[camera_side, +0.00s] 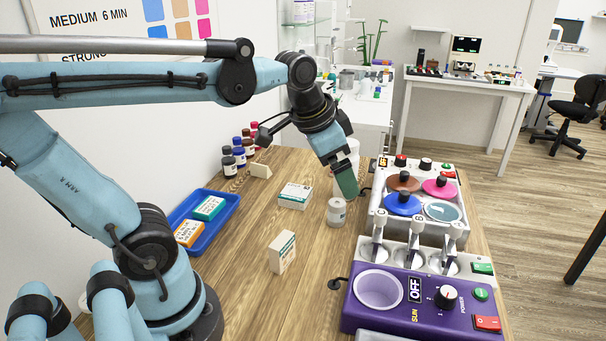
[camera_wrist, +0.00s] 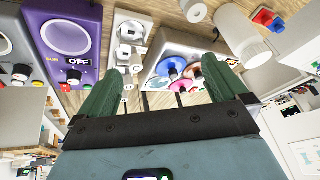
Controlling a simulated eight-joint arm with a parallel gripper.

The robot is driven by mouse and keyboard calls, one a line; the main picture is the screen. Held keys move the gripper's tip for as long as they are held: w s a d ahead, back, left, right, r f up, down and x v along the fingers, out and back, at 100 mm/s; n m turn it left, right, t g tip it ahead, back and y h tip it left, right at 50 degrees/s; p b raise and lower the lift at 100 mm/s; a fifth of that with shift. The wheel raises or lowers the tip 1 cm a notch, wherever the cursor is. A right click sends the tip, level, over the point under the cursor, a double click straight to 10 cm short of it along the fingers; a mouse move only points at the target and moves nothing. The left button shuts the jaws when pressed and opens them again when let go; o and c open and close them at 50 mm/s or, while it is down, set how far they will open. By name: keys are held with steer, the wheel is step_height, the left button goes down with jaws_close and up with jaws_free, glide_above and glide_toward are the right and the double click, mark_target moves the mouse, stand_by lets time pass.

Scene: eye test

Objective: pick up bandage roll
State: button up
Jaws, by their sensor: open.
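A short white cylinder with a printed label (camera_side: 337,211) stands upright on the wooden table and looks like the bandage roll, though its label is too small to read. It seems to show at the top edge of the wrist view (camera_wrist: 194,10). My gripper (camera_side: 349,188) has green fingers and is above and behind this cylinder, apart from it. In the wrist view my gripper (camera_wrist: 160,82) is open, with nothing between its fingers. A larger white cylinder (camera_wrist: 245,38) stands nearby; in the side view my gripper partly hides it.
A warmer with coloured lids (camera_side: 378,212) and a purple heater (camera_side: 420,318) line the right side. White boxes (camera_side: 295,195) (camera_side: 282,252) stand left of the cylinder. A blue tray (camera_side: 232,205) holds two packs. Dark-capped bottles (camera_side: 229,163) stand behind. Bare wood lies between.

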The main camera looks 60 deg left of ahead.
steer(key=s+f, duration=0.1)
steer(key=s+d+f+n+t, duration=0.1)
steer(key=f, duration=0.1)
steer(key=s+d+f+n, duration=0.1)
steer(key=shift+d+f+t, duration=0.15)
steer(key=shift+f+t, duration=0.05)
steer(key=shift+t, duration=0.2)
steer(key=shift+s+d+f, duration=0.1)
steer(key=shift+s+f, duration=0.1)
steer(key=shift+f, duration=0.05)
steer(key=shift+c, duration=0.5)
steer(key=shift+s+f+n, duration=0.1)
steer(key=shift+f+n, duration=0.05)
steer(key=shift+n, duration=0.15)
steer(key=c, duration=0.4)
